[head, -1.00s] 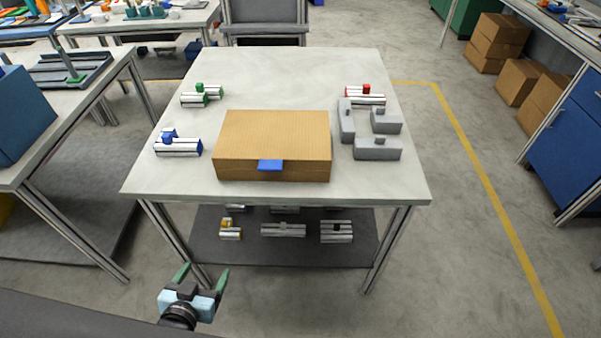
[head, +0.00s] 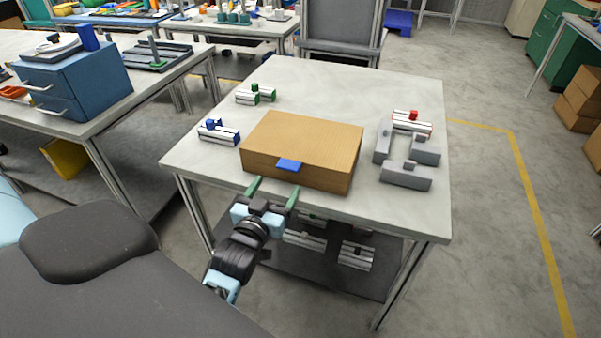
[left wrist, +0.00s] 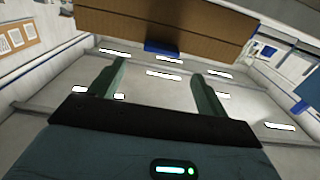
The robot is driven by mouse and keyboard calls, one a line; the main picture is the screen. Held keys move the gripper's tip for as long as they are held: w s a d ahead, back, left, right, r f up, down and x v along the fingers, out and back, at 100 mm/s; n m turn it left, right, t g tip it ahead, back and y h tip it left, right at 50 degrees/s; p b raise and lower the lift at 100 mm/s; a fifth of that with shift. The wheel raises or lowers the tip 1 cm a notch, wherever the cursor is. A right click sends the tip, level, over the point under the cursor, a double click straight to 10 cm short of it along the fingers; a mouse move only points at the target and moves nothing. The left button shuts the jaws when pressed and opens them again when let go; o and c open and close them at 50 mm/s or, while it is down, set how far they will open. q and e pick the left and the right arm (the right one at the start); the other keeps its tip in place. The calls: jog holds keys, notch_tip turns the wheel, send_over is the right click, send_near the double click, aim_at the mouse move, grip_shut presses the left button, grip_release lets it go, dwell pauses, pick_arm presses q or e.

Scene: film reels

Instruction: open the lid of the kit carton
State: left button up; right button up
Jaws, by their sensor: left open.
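The kit carton (head: 304,140) is a flat brown box on the light table, with its lid closed. A blue tab (head: 289,164) sits at the lid's front edge. My left gripper (head: 272,190) is open and empty, just in front of the table's front edge, with its green fingers pointing towards the carton. In the left wrist view, the carton (left wrist: 165,30) spans the top, and the blue tab (left wrist: 161,47) lies beyond and between the two open fingers (left wrist: 158,75), apart from them. My right gripper is not in view.
Blue (head: 219,132), green (head: 256,94) and red-topped (head: 412,121) parts stand on the table (head: 320,82) around the carton. Grey blocks (head: 406,174) are to its right. A lower shelf holds several metal parts. A blue drawer cabinet (head: 75,85) stands on the left bench.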

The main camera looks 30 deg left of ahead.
pick_arm(q)
jog(key=shift+w+a, duration=0.1)
jog(key=shift+a, duration=0.05)
jog(key=shift+x, duration=3.8)
jog(key=shift+c, duration=0.5)
jog(key=c, duration=1.3)
jog(key=shift+r, duration=0.1)
